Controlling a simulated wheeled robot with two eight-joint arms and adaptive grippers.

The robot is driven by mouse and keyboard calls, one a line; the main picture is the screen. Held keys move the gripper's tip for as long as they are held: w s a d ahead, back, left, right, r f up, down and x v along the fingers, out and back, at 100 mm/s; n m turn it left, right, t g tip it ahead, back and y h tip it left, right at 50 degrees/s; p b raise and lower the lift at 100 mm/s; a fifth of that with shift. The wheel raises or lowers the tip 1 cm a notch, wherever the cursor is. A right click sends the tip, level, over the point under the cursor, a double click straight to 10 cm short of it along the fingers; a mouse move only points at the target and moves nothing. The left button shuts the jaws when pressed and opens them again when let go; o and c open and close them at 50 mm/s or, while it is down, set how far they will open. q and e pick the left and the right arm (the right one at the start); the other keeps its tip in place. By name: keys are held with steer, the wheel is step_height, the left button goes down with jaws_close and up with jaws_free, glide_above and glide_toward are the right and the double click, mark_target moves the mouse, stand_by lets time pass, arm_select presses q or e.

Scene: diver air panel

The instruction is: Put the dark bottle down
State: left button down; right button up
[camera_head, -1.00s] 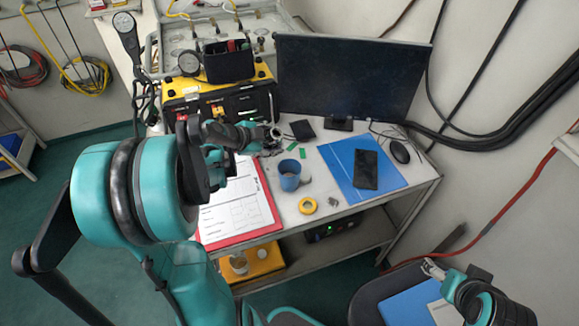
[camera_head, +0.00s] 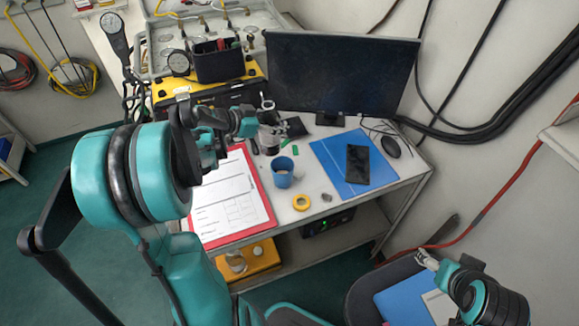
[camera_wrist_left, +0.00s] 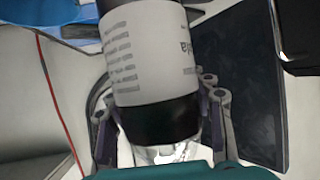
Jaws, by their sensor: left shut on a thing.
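The dark bottle (camera_wrist_left: 150,50) has a white printed label between dark bands and fills the upper middle of the left wrist view. My left gripper (camera_wrist_left: 158,95) is shut on it, with a finger on either side. In the head view the left gripper (camera_head: 264,112) is over the bench, in front of the monitor's left side. The bottle (camera_head: 268,141) shows there as a small dark shape behind the blue cup. I cannot tell whether its base touches the bench. My right gripper (camera_head: 428,260) is low at the right, over the chair; its jaw opening is unclear.
A blue cup (camera_head: 283,172), yellow tape roll (camera_head: 301,202), red clipboard (camera_head: 232,205) and blue folder with phone (camera_head: 330,153) lie on the bench (camera_head: 300,225). The monitor (camera_head: 340,72) and yellow-black panel box (camera_head: 210,92) stand behind.

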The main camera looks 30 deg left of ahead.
mark_target(266, 141)
arm_select(q)
step_height(266, 141, down, 6)
steer(key=w+d+n+t+y+b, duration=0.1)
steer(key=b, duration=0.1)
steer(key=shift+d+f+n+y, duration=0.25)
steer(key=shift+d+n+y, duration=0.05)
steer(key=shift+d, duration=0.05)
arm_select(e)
steer(key=shift+f, duration=0.7)
arm_select(q)
steer(key=shift+w+f+b, duration=0.1)
steer(key=shift+b, duration=0.25)
arm_select(e)
steer(key=shift+f, duration=0.15)
arm_select(q)
steer(key=c, duration=0.6)
jaws_free()
steer(key=p+v, duration=0.3)
steer(key=v, duration=0.9)
steer(key=shift+p, duration=0.4)
arm_select(e)
step_height(266, 141, up, 4)
steer(key=shift+f, duration=0.1)
